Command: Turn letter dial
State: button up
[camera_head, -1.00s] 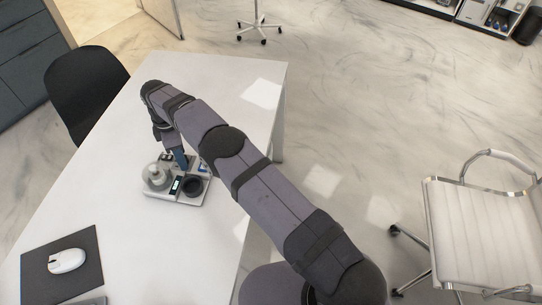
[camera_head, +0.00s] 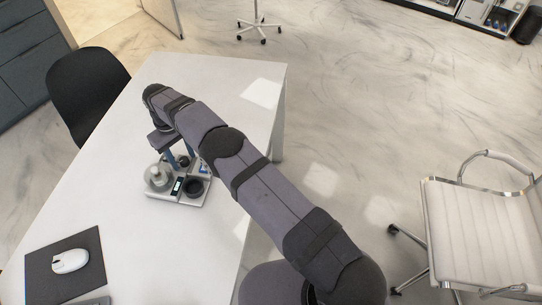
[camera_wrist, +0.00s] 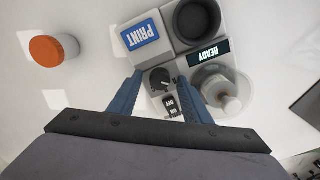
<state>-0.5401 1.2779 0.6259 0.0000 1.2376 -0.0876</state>
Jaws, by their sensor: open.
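A small dark round dial (camera_wrist: 160,78) with a light pointer mark sits on the light grey device (camera_head: 188,200) on the white table. I cannot read letters around it. In the head view the dial is too small or hidden to make out. My gripper (camera_wrist: 160,75) is open. Its two blue fingers reach down on either side of the dial in the wrist view, with a gap to each side. Contact cannot be told. In the head view my gripper (camera_head: 180,161) is over the back part of the device.
Near the dial are a black rocker switch (camera_wrist: 171,105), a blue PRINT button (camera_wrist: 141,34), a black round cup (camera_wrist: 194,20), a READY display (camera_wrist: 208,53) and a clear vessel (camera_wrist: 218,90). An orange-lidded jar (camera_wrist: 46,51) stands apart. A mouse (camera_head: 70,260) lies in front.

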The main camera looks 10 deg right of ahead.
aim_at(184, 159)
notch_tip(184, 159, up, 8)
jog(key=shift+d+f+b, duration=0.1)
jog(key=shift+f+b, duration=0.1)
jog(key=shift+b, duration=0.8)
jog(key=s+d+r+m, duration=0.2)
jog(key=s+d+r, duration=0.1)
jog(key=d, duration=0.6)
jog(key=s+d+r+m, duration=0.2)
jog(key=s+d, duration=0.1)
jog(key=d, duration=0.6)
jog(key=s+d+m, duration=0.1)
jog(key=s+d, duration=0.6)
jog(key=s, duration=0.3)
jog(key=shift+d+p, duration=0.25)
jog(key=shift+p, duration=0.1)
jog(key=shift+w+r, duration=0.1)
jog(key=shift+w, duration=0.1)
